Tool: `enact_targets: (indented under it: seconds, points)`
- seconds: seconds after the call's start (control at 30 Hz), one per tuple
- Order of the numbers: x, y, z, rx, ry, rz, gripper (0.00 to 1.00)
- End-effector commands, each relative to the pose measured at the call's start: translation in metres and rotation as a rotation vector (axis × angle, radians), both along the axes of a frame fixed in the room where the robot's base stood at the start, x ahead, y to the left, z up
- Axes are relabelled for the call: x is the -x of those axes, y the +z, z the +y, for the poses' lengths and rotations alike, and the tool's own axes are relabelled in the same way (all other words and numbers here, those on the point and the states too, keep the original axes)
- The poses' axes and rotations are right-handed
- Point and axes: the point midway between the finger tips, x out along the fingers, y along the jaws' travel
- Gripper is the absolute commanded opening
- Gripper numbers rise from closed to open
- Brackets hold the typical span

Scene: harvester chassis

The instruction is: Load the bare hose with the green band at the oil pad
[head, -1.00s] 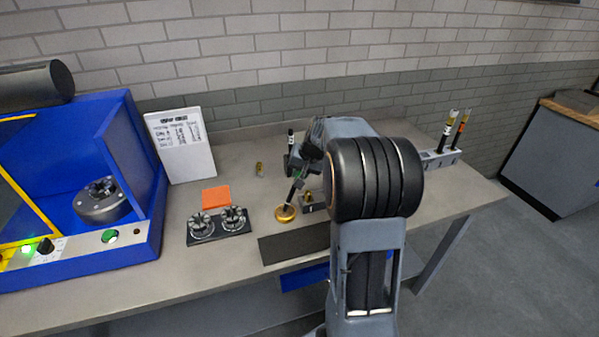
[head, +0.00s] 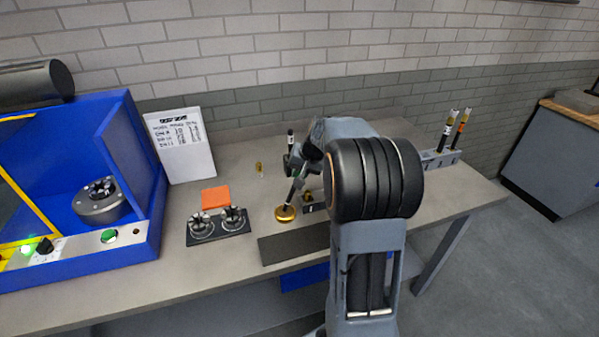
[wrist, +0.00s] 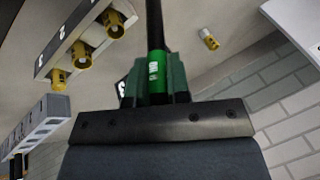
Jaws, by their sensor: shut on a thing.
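My gripper (head: 299,172) is shut on the black hose with the green band, above the middle of the bench. In the wrist view the green band (wrist: 157,72) sits between the dark green fingers of the gripper (wrist: 155,88), and the black hose (wrist: 154,22) runs on beyond it. In the head view the hose (head: 292,196) slants downward to a round golden pad (head: 285,214), which looks like the oil pad. The hose's lower end is at this pad; whether it touches cannot be told. The hose's end is out of the wrist view.
A blue machine (head: 150,215) stands left. A rack (head: 440,159) with two hoses stands right. A brass fitting (head: 259,168) lies behind. My arm hides part of the bench.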

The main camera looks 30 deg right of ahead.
Motion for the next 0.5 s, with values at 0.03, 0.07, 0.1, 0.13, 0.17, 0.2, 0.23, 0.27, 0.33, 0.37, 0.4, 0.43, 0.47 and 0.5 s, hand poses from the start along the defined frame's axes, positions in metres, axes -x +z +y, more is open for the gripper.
enact_targets:
  seconds: [0.03,0.07,0.1,0.13,0.17,0.2,0.23,0.27,0.33,0.37,0.4,0.43,0.47,0.5]
  points:
    - [0.001,-0.002,0.000,-0.002,0.001,0.005,0.00]
    - [0.001,-0.002,0.000,-0.002,0.001,0.005,0.00]
    - [0.001,-0.001,0.000,-0.002,0.001,0.005,0.00]
    - [0.001,0.000,0.000,-0.002,0.001,0.005,0.00]
    - [0.001,0.001,0.000,-0.002,0.001,0.005,0.00]
    - [0.001,0.003,0.000,-0.002,0.001,0.005,0.00]
    - [0.001,0.004,0.000,-0.002,0.001,0.005,0.00]
    - [0.001,0.006,0.000,-0.001,0.001,0.004,0.00]
    - [0.000,0.012,0.000,-0.001,0.001,0.004,0.00]
    - [0.000,0.014,0.000,-0.001,0.001,0.003,0.00]
    - [0.000,0.018,0.000,-0.001,0.001,0.003,0.00]
    - [0.000,0.021,0.000,-0.001,0.001,0.002,0.00]
    - [0.000,0.023,0.000,-0.001,0.000,0.002,0.00]
    - [0.000,0.027,0.000,-0.001,-0.001,0.001,0.00]
